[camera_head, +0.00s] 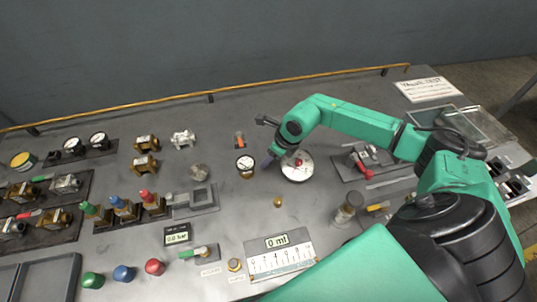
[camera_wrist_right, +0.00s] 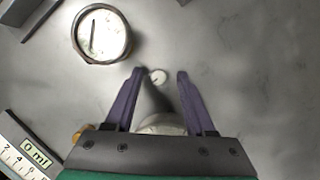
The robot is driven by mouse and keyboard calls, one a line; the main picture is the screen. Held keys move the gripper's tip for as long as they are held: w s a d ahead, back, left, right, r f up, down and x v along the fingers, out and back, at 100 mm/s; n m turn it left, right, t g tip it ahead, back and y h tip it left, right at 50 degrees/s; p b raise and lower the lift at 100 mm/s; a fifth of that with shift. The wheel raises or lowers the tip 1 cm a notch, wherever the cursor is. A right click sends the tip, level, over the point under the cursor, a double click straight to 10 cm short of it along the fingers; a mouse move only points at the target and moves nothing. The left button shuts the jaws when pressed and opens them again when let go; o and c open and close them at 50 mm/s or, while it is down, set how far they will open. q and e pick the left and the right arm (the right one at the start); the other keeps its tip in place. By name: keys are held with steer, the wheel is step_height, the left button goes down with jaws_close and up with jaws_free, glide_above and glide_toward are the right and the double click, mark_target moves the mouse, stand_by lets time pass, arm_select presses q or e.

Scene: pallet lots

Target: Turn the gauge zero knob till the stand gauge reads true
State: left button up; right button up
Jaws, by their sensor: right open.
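The stand gauge (camera_head: 245,165) is a small round white dial with a dark rim and a brass-coloured body. In the right wrist view its dial (camera_wrist_right: 101,35) shows a dark needle standing nearly vertical, left of the dial's middle; its scale is too small to read. In the head view, my gripper (camera_head: 270,157) hides the knob.
A white round dish with a red piece (camera_head: 297,167) is close to the right gripper. A brass ball (camera_head: 278,202) and a "0 ml" readout (camera_head: 277,241) stand nearer the front. Coloured valves (camera_head: 122,208) are at left. A yellow rail (camera_head: 150,103) lines the back edge.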

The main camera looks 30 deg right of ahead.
steer(key=shift+a+f, duration=0.1)
steer(key=shift+f, duration=0.25)
steer(key=shift+f, duration=0.1)
jaws_close()
